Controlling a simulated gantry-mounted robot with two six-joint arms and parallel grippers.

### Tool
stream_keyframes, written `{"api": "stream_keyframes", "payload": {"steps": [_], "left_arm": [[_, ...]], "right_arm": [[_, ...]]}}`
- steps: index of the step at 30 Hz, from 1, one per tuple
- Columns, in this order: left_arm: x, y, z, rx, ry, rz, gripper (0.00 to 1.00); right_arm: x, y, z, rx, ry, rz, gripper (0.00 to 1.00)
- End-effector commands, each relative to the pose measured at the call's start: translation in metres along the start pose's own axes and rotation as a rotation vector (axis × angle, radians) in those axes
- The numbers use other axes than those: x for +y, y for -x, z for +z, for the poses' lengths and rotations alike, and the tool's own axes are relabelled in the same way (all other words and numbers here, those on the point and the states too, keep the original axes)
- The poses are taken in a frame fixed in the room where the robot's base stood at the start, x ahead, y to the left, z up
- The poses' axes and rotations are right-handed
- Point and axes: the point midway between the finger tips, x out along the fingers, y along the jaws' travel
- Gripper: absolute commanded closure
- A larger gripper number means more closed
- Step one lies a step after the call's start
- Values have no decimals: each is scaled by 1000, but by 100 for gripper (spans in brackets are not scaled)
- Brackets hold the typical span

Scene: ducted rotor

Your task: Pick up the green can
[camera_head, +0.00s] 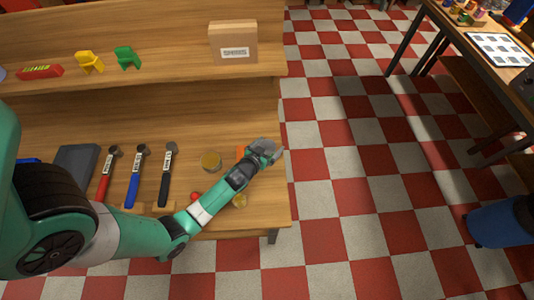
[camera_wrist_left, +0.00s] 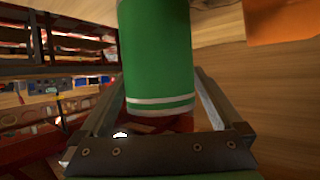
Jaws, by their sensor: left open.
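In the left wrist view, the green can (camera_wrist_left: 158,55) stands out large, with white bands near its lower end in the picture. My left gripper (camera_wrist_left: 160,82) is open, with one finger on each side of the can. I cannot tell whether the fingers touch it. In the head view, my left gripper (camera_head: 268,151) is over the right end of the wooden workbench (camera_head: 225,110). The can cannot be made out there; the gripper and wrist probably cover it. My right gripper is not in view.
An orange object (camera_wrist_left: 282,20) lies close by the can. A gold-topped jar (camera_head: 211,160) stands left of the gripper. Hammers (camera_head: 138,175) rest farther left. A cardboard box (camera_head: 233,42) stands on the raised shelf behind. Open checkered floor (camera_head: 340,160) lies to the right.

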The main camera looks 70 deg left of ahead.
Motion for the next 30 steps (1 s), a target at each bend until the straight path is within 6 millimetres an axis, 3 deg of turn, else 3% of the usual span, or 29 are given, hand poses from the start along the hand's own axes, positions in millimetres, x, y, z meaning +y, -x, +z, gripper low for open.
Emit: {"api": "stream_keyframes", "payload": {"steps": [3, 9, 25, 30], "left_arm": [[-1, -12, 1, -1, 0, -1, 0], [0, -13, 0, -1, 0, 0, 0], [0, -12, 0, -1, 0, 0, 94], [0, -12, -1, 1, 0, 0, 95]], "right_arm": [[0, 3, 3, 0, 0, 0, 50], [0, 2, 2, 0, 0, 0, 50], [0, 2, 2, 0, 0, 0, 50], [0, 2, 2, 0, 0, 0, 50]]}}
